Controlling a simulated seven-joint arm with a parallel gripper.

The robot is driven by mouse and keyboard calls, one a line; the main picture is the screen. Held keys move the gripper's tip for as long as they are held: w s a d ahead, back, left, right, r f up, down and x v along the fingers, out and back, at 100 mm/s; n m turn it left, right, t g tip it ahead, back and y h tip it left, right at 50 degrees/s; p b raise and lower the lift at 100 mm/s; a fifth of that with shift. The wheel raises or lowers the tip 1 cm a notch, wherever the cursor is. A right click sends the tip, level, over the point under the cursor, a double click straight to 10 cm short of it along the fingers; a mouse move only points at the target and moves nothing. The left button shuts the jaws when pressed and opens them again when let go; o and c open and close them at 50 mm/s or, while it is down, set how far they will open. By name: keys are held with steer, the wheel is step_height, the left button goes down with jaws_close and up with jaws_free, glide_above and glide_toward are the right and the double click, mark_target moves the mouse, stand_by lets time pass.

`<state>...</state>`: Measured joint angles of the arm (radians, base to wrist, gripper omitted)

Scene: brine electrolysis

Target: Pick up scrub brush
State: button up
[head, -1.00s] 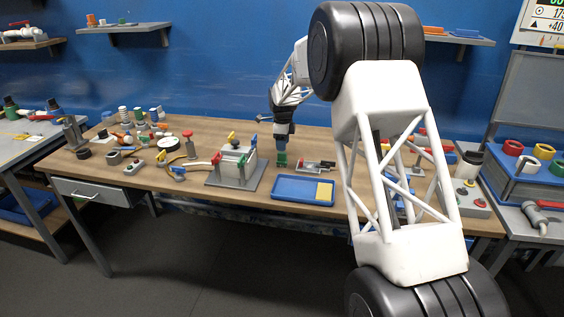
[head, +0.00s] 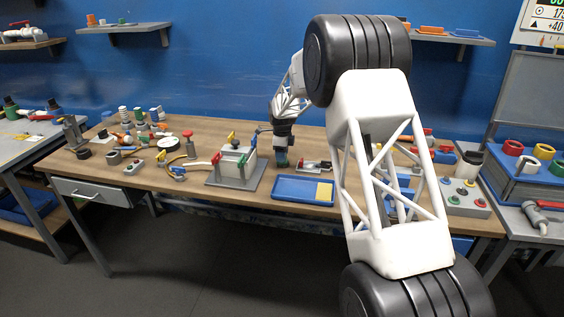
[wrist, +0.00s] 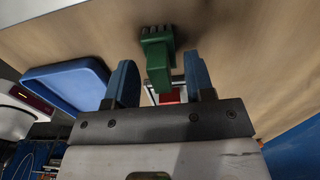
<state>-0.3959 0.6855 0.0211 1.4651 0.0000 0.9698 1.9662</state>
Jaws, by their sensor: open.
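The scrub brush appears as a green block with a narrower green stem in the wrist view (wrist: 157,62), lying on the wooden table; in the head view only a small green part (head: 282,163) shows under my gripper. My gripper (wrist: 160,72) is open, with one blue finger on each side of the stem in the wrist picture. I cannot tell whether either finger touches it. In the head view my gripper (head: 282,153) is low over the table, between the grey electrolysis cell and the blue tray, and its fingers are mostly hidden.
The blue tray (head: 283,198) with a yellow pad lies in front at the right. The grey cell (head: 224,181) with red and green clips stands to the left. A metal clamp-like piece (head: 314,166) lies just right. Cables and a red knob crowd the table's left side.

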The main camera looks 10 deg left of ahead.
stand_by(0.3)
jaws_close()
steer(key=shift+r, duration=0.2)
steer(key=shift+r, duration=1.35)
steer(key=shift+s+d+r, duration=0.1)
steer(key=shift+s+r, duration=0.1)
steer(key=shift+r, duration=0.1)
steer(key=s+d, duration=0.3)
steer(key=s, duration=0.4)
steer(key=s+d+r, duration=0.1)
steer(key=s+d, duration=0.2)
steer(key=s, duration=0.4)
steer(key=shift+s+r, duration=0.2)
